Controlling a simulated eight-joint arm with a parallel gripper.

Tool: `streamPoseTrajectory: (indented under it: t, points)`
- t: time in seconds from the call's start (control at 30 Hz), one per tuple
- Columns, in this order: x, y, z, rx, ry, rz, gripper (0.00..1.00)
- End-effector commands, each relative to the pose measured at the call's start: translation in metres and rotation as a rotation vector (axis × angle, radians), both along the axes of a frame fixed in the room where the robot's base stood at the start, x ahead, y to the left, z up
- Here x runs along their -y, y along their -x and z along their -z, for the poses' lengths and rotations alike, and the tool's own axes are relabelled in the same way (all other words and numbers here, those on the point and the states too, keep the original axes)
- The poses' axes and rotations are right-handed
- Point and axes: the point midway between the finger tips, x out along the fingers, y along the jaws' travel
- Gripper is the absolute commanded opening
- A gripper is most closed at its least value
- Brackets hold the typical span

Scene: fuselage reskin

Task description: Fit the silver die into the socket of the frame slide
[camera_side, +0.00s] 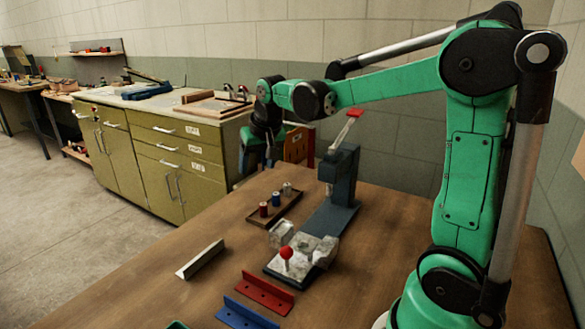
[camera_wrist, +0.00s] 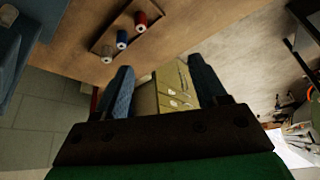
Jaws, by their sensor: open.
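The silver die (camera_side: 287,188) stands upright at the far end of a small wooden tray, in line with a blue and a red die. It also shows in the wrist view (camera_wrist: 106,55), up and left of my fingers. A dark blue press frame (camera_side: 342,178) with a red-tipped lever stands right of the tray. Its slide seems to be the part at the head, but the socket is too small to make out. My gripper (camera_side: 250,157) is open and empty, above and left of the tray. In the wrist view, the two blue fingers (camera_wrist: 160,64) are spread apart with nothing between them.
The blue die (camera_side: 276,199) and red die (camera_side: 263,209) stand in the wooden tray (camera_side: 291,209). A grey fixture with a red knob (camera_side: 286,253) sits in front of the press. A silver angle (camera_side: 201,258), red angle (camera_side: 266,292) and blue angle (camera_side: 246,315) lie nearer.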

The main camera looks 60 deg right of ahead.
Motion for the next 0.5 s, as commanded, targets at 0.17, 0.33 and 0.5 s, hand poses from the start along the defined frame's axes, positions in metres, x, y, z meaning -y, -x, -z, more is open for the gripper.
streamPoseTrajectory:
  t: [0.17, 0.33, 0.5]
  points:
    - [0.07, -0.023, 0.029, -0.061, -0.035, 0.208, 0.65]
    - [0.121, -0.027, 0.061, -0.105, -0.062, 0.361, 0.65]
    - [0.145, -0.025, 0.08, -0.127, -0.076, 0.435, 0.65]
